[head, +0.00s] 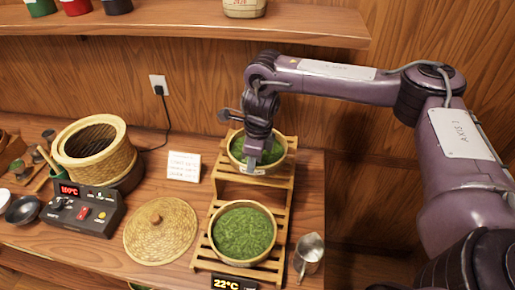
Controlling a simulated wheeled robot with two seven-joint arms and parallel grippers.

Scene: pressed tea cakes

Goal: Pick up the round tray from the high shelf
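The upper round tray (280,158), a bamboo-rimmed tray filled with green tea leaves, sits on the high shelf of a stepped wooden slat rack (226,186). My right gripper (253,163) points down over this tray, in front of its left and middle part, and hides some of its rim and leaves. I cannot tell whether the fingers touch the rim or how far apart they are. A second round tray (243,233) of green leaves stands on the lower step, nearer to me. My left gripper is out of view.
A woven lid (160,231) lies left of the rack, with a control box (82,211) and a bamboo steamer (95,150) beyond. A wall shelf (190,22) hangs above.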

